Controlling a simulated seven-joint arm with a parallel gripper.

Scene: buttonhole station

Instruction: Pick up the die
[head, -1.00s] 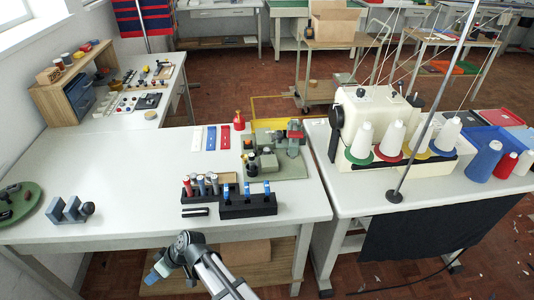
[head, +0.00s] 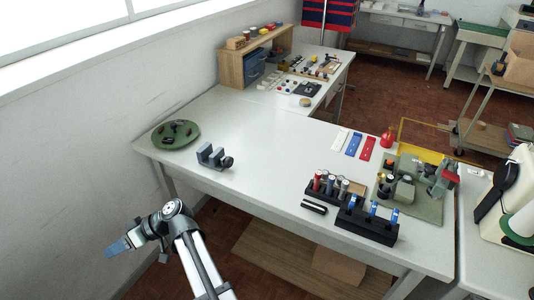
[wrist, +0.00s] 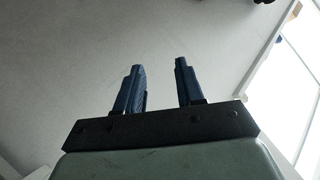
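My gripper (head: 117,247) hangs in front of the table's near left edge, over the floor and away from everything on the table. In the wrist view its two blue fingers (wrist: 158,80) stand apart with nothing between them. No piece can be clearly told as the die at this size. A black rack (head: 321,194) holds several small cylinders with red, grey and dark tops. Beside it, a black block (head: 366,225) holds blue-topped pieces. A grey-green machine base (head: 424,205) with a small press stands to their right.
The white table (head: 255,135) is clear in its middle. A green round tray (head: 175,135) with dark pieces and a grey-blue notched block (head: 213,157) are at left. White, blue and red strips (head: 353,145) and a red bottle (head: 387,137) are behind the racks.

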